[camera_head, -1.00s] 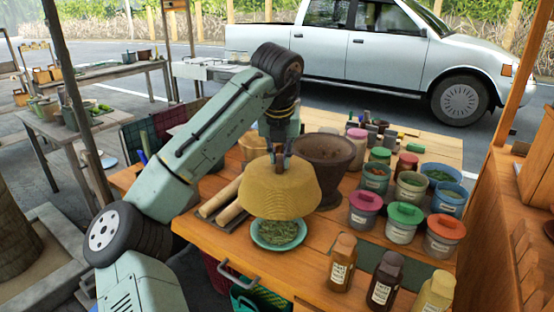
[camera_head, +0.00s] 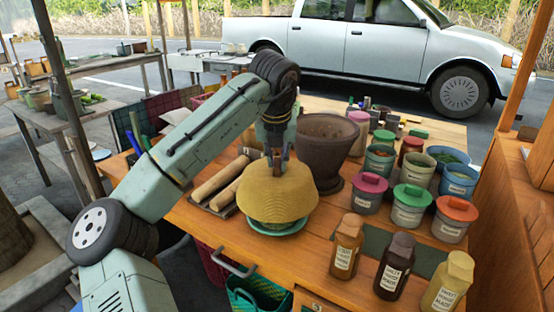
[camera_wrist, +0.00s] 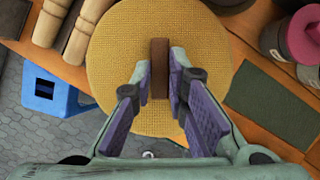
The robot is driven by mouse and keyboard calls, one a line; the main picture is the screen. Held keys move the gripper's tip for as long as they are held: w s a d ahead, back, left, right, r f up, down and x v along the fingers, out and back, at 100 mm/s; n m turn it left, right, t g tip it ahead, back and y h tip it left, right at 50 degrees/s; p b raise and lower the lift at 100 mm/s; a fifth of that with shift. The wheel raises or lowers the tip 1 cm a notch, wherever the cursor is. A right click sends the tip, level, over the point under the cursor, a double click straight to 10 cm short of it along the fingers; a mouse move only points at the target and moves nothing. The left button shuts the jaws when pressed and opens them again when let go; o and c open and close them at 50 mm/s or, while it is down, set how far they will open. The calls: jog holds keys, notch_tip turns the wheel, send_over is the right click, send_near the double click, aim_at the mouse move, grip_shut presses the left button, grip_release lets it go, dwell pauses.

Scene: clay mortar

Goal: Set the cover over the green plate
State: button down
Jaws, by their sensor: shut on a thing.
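The cover (camera_head: 277,196) is a yellow woven dome with a brown handle (camera_wrist: 160,68) on top. My gripper (camera_head: 276,157) is shut on that handle, and the wrist view shows its two fingers on either side of it. The green plate (camera_head: 277,229) is on the wooden table, directly under the cover. Its front rim shows below the cover's edge, with a thin dark green strip of its contents between. Whether the cover's rim touches the plate is hard to tell. In the wrist view the cover (camera_wrist: 115,40) hides the plate.
Wooden rolling pins (camera_head: 218,180) lie left of the cover. A dark mortar (camera_head: 326,150) stands behind it. Several lidded tubs (camera_head: 408,205) and bottles (camera_head: 346,246) stand to the right. The table's front edge is close, with a drawer handle below.

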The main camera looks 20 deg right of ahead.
aim_at(277, 166)
notch_tip(277, 166, down, 4)
jog(key=b, duration=0.3)
jog(key=shift+r, duration=0.25)
jog(key=shift+f+b, duration=0.45)
jog(key=shift+f, duration=1.65)
jog(key=c, duration=1.5)
grip_release()
jog(key=shift+r, duration=0.1)
jog(key=v, duration=1.2)
jog(key=shift+a, duration=0.1)
